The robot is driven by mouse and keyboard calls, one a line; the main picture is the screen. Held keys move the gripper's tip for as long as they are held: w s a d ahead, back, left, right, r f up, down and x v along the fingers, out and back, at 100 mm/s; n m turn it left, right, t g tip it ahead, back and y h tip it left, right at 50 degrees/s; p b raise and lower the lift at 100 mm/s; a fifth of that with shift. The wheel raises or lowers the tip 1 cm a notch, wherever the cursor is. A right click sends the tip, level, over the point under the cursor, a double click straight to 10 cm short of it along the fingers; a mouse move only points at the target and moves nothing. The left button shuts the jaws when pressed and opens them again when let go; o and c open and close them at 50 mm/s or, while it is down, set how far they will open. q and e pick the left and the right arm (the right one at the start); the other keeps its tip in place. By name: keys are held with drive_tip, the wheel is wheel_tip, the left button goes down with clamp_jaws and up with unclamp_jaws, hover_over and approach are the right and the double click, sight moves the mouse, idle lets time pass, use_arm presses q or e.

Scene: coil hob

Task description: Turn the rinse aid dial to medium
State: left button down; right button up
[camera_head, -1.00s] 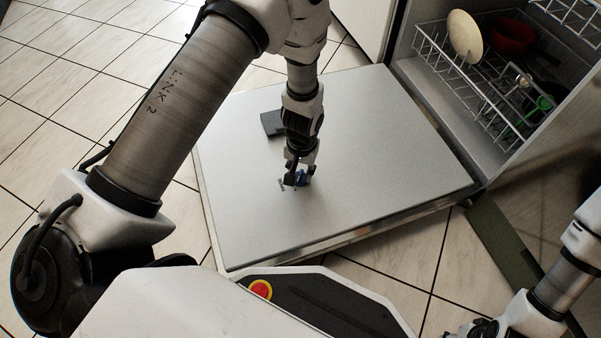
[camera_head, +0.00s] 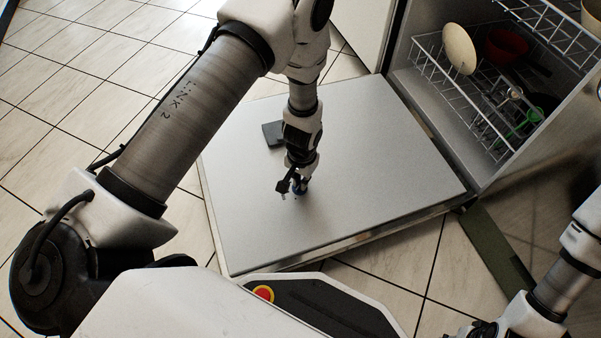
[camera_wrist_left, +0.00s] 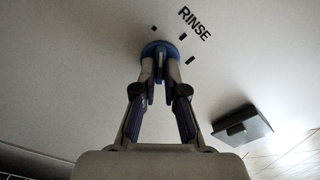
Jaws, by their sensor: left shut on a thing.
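The rinse aid dial is a round blue knob (camera_wrist_left: 150,48) on the grey inner face of the open dishwasher door (camera_head: 370,150). In the left wrist view the black word RINSE and several short dark marks lie just above and right of it. A pale strip shows on the dial between my fingertips; I cannot tell clearly which mark it faces. My left gripper (camera_wrist_left: 160,75) is shut on the dial, fingers on both sides. In the head view my left gripper (camera_head: 297,187) points down at the door and hides most of the dial. My right gripper's fingers are out of view.
A dark rectangular piece (camera_head: 272,133) sits on the door behind my left wrist; it also shows in the left wrist view (camera_wrist_left: 241,126). A wire rack (camera_head: 455,95) with a cream plate (camera_head: 459,49) and red bowl (camera_head: 507,46) stands inside the dishwasher. The door is otherwise clear.

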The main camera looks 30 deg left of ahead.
use_arm(q)
drive_tip(key=m+p, duration=0.4)
drive_tip(key=p, duration=0.1)
drive_tip(key=m+p, duration=0.1)
drive_tip(key=p, duration=0.1)
drive_tip(key=shift+d+r+m+p, duration=0.1)
drive_tip(key=shift+r+m+p, duration=0.15)
drive_tip(key=shift+m+p, duration=0.15)
drive_tip(key=shift+f+m+p, duration=0.25)
drive_tip(key=shift+m+p, duration=0.75)
drive_tip(key=shift+p, duration=0.15)
drive_tip(key=c, duration=1.2)
unclamp_jaws()
drive_tip(key=shift+c, duration=0.2)
wheel_tip(320, 180, up, 12)
